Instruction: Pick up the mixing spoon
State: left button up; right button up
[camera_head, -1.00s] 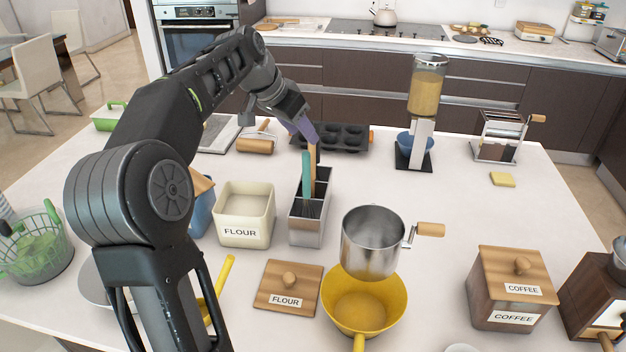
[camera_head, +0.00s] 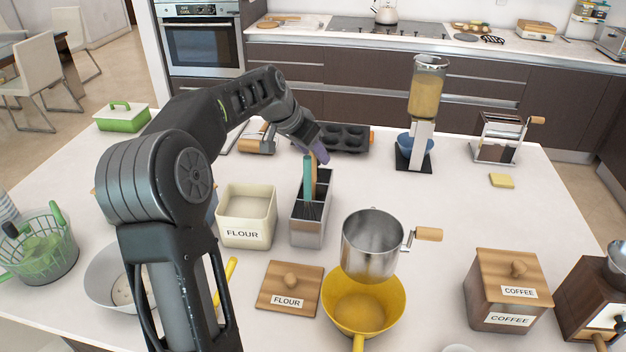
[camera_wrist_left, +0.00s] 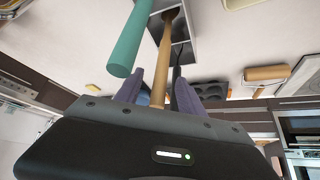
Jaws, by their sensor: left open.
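The mixing spoon's likely part is a wooden handle (camera_head: 314,178), standing upright in a metal utensil holder (camera_head: 309,232). Its lower end is hidden in the holder. A teal-handled whisk (camera_head: 307,182) stands beside it. My left gripper (camera_head: 321,157) is at the top of the wooden handle. In the left wrist view, the purple fingers of my left gripper (camera_wrist_left: 160,82) are open, with the wooden handle (camera_wrist_left: 163,60) running between them, gaps showing on the sides. The teal handle (camera_wrist_left: 130,42) lies outside the fingers, close to the left one. My right gripper is out of view.
A flour canister (camera_head: 246,228) stands left of the holder, and a metal sifter (camera_head: 372,247) over a yellow bowl (camera_head: 388,313) stands at front right. A dark muffin tin (camera_head: 345,138) lies behind.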

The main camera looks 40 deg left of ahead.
pick_arm(q)
jog(key=shift+c, duration=0.3)
grip_shut()
dwell(0.6)
dwell(0.9)
